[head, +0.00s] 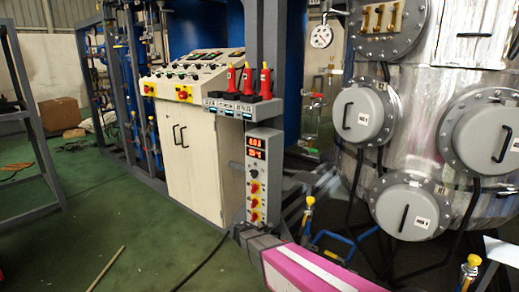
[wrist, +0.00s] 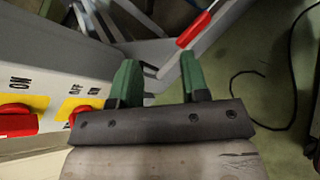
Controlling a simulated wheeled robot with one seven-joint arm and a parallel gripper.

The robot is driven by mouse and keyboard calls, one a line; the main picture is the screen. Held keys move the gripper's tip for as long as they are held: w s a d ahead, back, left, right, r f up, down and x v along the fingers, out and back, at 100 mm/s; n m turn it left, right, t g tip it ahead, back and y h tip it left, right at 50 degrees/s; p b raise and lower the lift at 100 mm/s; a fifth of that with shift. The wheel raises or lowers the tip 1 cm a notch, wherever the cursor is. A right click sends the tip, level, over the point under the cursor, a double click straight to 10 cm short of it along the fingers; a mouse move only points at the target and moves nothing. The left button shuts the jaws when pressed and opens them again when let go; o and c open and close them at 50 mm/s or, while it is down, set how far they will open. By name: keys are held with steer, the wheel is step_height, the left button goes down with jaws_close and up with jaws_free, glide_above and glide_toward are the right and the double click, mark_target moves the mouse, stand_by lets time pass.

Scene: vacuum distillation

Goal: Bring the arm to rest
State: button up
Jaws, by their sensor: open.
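My gripper (wrist: 158,72) shows in the wrist view with its two green fingers apart and nothing between them. Red knobs (wrist: 16,120) on yellow plates marked ON and OFF are to the left of the fingers, apart from them. A red bar or handle (wrist: 194,30) lies beyond the right fingertip; whether they touch I cannot tell. I cannot make out the gripper clearly in the head view.
A control box (head: 257,175) with red displays and knobs stands below three red handles (head: 248,80). A white cabinet (head: 195,150) is to its left, a large metal vessel (head: 350,175) to its right. Green floor (head: 120,215) is open at left, with a stick (head: 106,268) and a dark cable.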

steer(key=s+d+r+m+g+y, duration=0.3)
steer(key=s+d+r+m+y, duration=0.1)
steer(key=s+d+m, duration=0.3)
steer(key=s+d+r+m+g+y, duration=0.3)
steer(key=s+d+m+y, duration=0.4)
steer(key=s+m, duration=0.5)
steer(key=shift+s+r+g, duration=0.4)
steer(key=shift+s+r, duration=0.1)
steer(key=shift+s, duration=0.1)
steer(key=shift+d, duration=0.1)
